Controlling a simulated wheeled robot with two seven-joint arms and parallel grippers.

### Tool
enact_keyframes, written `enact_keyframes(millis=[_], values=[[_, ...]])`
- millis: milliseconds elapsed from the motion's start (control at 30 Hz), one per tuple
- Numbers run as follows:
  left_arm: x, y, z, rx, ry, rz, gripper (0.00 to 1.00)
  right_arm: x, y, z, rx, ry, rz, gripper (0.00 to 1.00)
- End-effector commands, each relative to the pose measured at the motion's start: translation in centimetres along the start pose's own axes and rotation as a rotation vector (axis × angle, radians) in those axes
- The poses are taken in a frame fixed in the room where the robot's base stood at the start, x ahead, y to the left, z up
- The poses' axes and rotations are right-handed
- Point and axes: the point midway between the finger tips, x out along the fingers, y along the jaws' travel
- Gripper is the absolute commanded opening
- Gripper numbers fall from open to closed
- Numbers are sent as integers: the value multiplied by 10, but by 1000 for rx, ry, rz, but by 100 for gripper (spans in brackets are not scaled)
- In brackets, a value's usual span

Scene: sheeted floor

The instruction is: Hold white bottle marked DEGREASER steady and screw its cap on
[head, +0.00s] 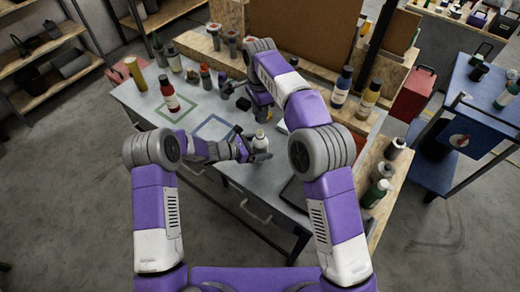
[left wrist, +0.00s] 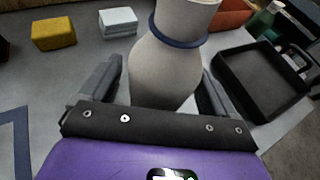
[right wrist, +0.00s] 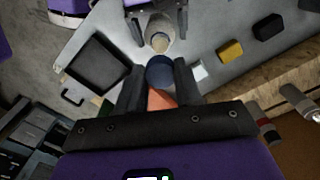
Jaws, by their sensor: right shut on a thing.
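The white bottle (head: 261,143) stands upright on the grey table; I see no DEGREASER lettering. In the left wrist view its pale body (left wrist: 163,65) has a dark blue ring around the neck. My left gripper (head: 256,152) has its fingers on either side of the body, with a narrow gap showing at the left finger. My right gripper (head: 262,112) is above and behind the bottle, shut on a dark blue round cap (right wrist: 160,72). In the right wrist view the cap appears apart from the bottle's uncovered mouth (right wrist: 159,42). The cap is hidden in the head view.
A black tray (left wrist: 262,82) lies right of the bottle in the left wrist view. A yellow block (right wrist: 230,51), a black block (right wrist: 268,27) and a white block (left wrist: 117,22) are nearby.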

Motion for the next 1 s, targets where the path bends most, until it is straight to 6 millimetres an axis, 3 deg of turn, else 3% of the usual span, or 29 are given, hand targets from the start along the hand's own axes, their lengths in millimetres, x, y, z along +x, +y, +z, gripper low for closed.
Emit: enact_keyframes(millis=[67, 500, 1000], values=[[0, 0, 0, 0, 0, 0, 77, 0, 0, 0, 0, 0, 0, 7], [0, 0, 0, 0, 0, 0, 12, 0, 0, 0, 0, 0, 0, 7], [0, 0, 0, 0, 0, 0, 12, 50, 0, 2, 1, 0, 0, 7]])
